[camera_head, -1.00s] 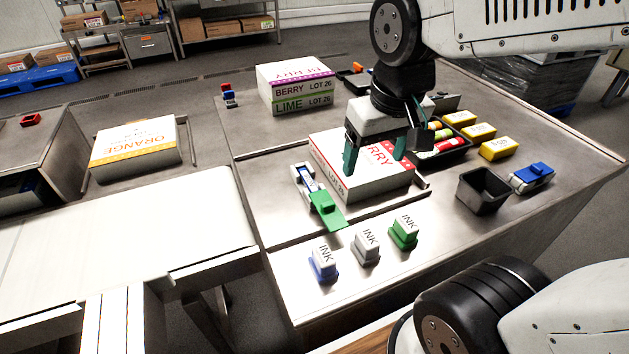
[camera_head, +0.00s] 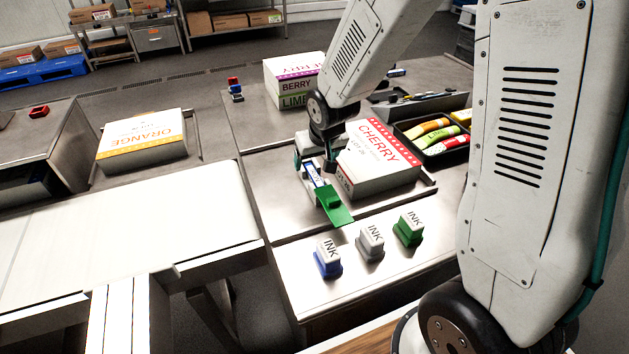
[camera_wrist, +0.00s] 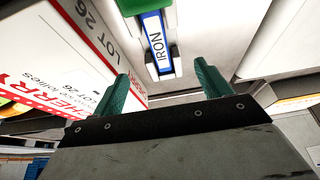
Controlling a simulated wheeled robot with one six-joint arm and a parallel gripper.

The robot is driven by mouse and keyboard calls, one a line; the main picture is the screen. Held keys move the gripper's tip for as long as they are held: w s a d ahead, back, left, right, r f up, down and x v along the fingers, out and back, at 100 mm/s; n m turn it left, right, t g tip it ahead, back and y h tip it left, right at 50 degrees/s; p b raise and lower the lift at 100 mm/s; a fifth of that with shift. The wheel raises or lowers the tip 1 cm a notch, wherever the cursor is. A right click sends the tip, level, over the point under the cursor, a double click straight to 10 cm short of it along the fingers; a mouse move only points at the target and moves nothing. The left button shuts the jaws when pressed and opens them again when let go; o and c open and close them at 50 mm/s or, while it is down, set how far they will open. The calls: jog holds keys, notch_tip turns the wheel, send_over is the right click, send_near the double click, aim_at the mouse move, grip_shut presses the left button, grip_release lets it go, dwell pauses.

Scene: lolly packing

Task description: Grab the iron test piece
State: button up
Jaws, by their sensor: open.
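In the head view my gripper (camera_head: 316,164) is low over the piece; contact cannot be told.
The cherry carton (camera_head: 378,158) stands close on the right of my gripper. Three INK stamps, blue (camera_head: 327,260), grey (camera_head: 371,243) and green (camera_head: 409,229), stand in front. A dark tray (camera_head: 462,150) of coloured packs is to the right.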

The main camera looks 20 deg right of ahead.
aim_at(311, 169)
jog(key=x, duration=0.5)
jog(key=shift+w+a, duration=0.15)
jog(key=shift+w, duration=0.05)
jog(key=shift+r, duration=0.1)
jog(key=c, duration=1.4)
